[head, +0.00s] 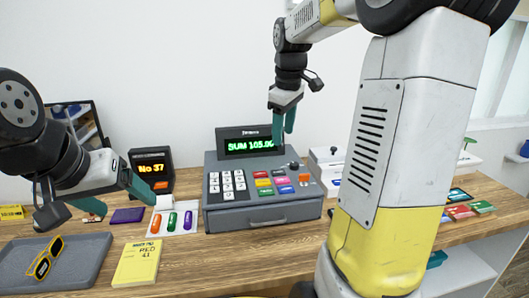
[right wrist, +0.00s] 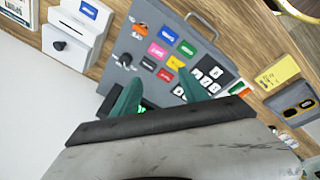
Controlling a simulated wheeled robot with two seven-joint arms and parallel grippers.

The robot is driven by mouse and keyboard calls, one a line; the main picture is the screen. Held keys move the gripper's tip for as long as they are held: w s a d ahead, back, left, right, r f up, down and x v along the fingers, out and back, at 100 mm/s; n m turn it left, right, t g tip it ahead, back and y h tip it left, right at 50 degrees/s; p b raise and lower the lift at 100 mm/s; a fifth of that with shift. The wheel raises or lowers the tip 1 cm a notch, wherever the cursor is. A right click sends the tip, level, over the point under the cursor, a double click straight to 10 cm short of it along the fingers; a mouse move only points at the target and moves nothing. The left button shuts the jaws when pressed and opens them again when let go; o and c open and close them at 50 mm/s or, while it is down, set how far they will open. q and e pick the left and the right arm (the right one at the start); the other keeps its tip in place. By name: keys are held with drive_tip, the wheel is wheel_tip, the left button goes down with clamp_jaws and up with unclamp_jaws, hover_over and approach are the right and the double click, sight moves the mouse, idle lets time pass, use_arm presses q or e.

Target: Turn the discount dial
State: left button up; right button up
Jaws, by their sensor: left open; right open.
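The grey cash register (head: 262,213) stands on the wooden counter with its green display (head: 249,146) lit "SUM 105.00". An orange-red dial (head: 304,178) sits at the right of its sloped panel, and a small dark knob (head: 293,165) is just behind it. In the right wrist view the orange dial (right wrist: 139,31) and dark knob (right wrist: 124,60) are clear. I cannot tell which is the discount dial. My right gripper (head: 283,138) is open and empty above the register's back, in front of the display's right end. My left gripper (head: 128,206) is open over the counter's left part.
A white box with a knob (head: 327,156) stands right of the register. Left of it are a white tray with coloured capsules (head: 190,221), a "No 37" display (head: 152,170), a yellow book (head: 138,263) and a grey tray (head: 85,277). My right arm hides part of the right counter.

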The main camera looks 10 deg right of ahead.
drive_tip(key=s+a+m+t+y, duration=0.1)
drive_tip(key=s+a+m, duration=0.4)
drive_tip(key=s, duration=0.9)
drive_tip(key=shift+s+a+r+t, duration=0.2)
drive_tip(key=shift+a+r+t, duration=0.25)
drive_tip(key=shift+t, duration=0.45)
drive_tip(key=shift+a+m, duration=0.1)
drive_tip(key=shift+m, duration=0.2)
